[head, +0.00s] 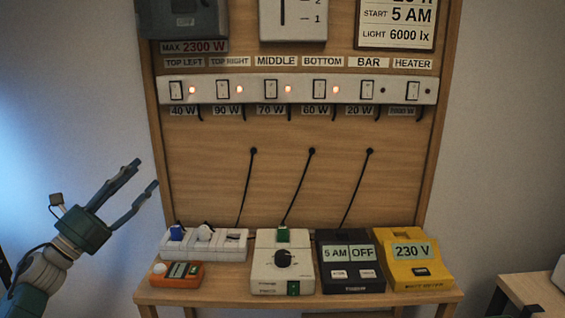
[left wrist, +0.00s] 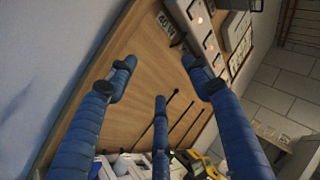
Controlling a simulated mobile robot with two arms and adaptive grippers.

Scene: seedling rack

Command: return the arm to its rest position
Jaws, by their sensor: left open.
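My left gripper (head: 146,172) is at the left of the head view, raised beside the wooden board, with its fingers spread and nothing between them. In the left wrist view its blue fingers (left wrist: 160,75) are apart, with the board behind them. The left arm comes in from the lower left corner. It looks clear of the board and the shelf. My right gripper is in neither view.
A white switch strip (head: 300,90) runs across the board, with several red lights lit. On the shelf (head: 215,292) stand a socket strip (head: 233,246), an orange meter (head: 176,275), a white dial box (head: 283,274), a black timer (head: 350,279) and a yellow meter (head: 411,271).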

